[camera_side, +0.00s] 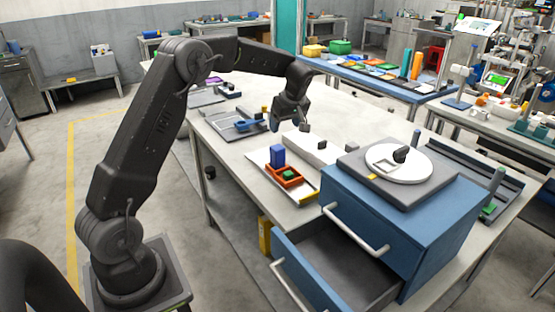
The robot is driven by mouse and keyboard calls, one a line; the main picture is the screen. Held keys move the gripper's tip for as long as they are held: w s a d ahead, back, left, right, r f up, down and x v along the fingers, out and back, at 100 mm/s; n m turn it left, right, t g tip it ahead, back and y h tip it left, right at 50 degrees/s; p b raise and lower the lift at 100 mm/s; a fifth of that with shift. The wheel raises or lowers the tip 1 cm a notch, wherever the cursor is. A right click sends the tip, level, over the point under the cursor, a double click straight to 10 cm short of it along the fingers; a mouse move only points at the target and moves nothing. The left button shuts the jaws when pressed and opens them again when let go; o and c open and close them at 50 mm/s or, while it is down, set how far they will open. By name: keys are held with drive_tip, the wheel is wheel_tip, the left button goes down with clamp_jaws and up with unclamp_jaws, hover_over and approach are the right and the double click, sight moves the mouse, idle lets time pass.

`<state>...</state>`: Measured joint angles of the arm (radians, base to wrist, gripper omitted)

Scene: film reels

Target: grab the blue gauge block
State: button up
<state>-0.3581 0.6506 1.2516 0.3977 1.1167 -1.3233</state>
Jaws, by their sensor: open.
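The blue gauge block (277,155) stands upright at the back of a small orange tray (297,182) on the table; I cannot tell whether it is in the tray or just behind it. My gripper (289,124) is open and points down. It is above the block, slightly to its right in the picture, with a gap between them. No object shows between the fingers.
A green block (289,174) sits in the orange tray. A white box (318,149) is close by on the right. A blue drawer cabinet (410,225) carries a round white reel (390,168); its lower drawer (325,275) is pulled out. Bare table (355,112) lies behind.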

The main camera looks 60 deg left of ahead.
sight(277, 147)
drive_tip(key=shift+n, duration=0.3)
drive_tip(key=x, duration=0.9)
drive_tip(key=shift+w+a+f, duration=0.1)
drive_tip(key=shift+a+f, duration=0.15)
drive_tip(key=shift+a, duration=0.1)
drive_tip(key=shift+d+x, duration=0.1)
drive_tip(key=shift+x, duration=1.25)
drive_tip(key=shift+d+x, duration=0.15)
drive_tip(key=shift+x, duration=1.2)
drive_tip(key=c, duration=1.1)
